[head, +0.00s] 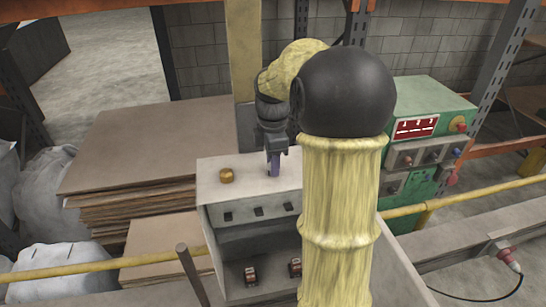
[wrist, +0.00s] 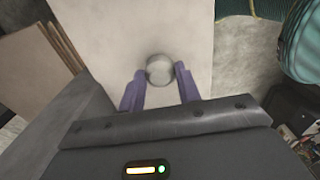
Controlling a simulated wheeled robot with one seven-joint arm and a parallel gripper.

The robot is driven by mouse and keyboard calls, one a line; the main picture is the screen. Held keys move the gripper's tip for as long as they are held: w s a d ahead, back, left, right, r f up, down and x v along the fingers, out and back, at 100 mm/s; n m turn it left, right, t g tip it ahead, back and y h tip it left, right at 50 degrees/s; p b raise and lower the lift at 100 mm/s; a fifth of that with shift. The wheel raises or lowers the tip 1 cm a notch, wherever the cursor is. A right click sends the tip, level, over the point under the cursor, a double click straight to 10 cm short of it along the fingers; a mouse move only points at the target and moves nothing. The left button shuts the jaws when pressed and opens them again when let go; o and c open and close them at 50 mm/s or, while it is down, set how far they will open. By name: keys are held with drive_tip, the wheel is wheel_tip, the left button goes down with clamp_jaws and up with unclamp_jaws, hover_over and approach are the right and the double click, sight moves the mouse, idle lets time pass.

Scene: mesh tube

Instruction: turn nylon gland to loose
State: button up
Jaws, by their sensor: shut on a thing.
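The nylon gland (wrist: 160,69) shows in the wrist view as a round grey cap on the pale top of the box. The fingers of my gripper (wrist: 161,79), purple, stand on either side of it, shut on its sides. In the head view my gripper (head: 274,167) points down at the box top, and its fingers hide the gland there. The pale grey box (head: 212,186) has an open front. Which way the gland is turned cannot be told.
A brass gland (head: 226,175) stands on the box top, left of my gripper. A green cabinet (head: 430,97) with a red display is at the right. Stacked brown sheets (head: 145,145) lie at the left. A yellow rail (head: 150,262) runs beside the box.

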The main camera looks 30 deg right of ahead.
drive_tip(key=n+p, duration=0.1)
drive_tip(key=n, duration=0.1)
drive_tip(key=n+p, duration=0.1)
drive_tip(key=n, duration=0.1)
drive_tip(key=shift+r+n, duration=0.2)
drive_tip(key=shift+n, duration=0.1)
drive_tip(key=n+p, duration=0.2)
drive_tip(key=n, duration=0.2)
drive_tip(key=shift+f, duration=0.1)
drive_tip(key=o, duration=1)
drive_tip(key=shift+f, duration=0.1)
drive_tip(key=shift+c, duration=0.2)
drive_tip(key=shift+w+r, duration=0.1)
drive_tip(key=shift+r, duration=0.5)
wheel_tip(320, 180, up, 16)
drive_tip(key=b, duration=0.3)
drive_tip(key=shift+r, duration=0.15)
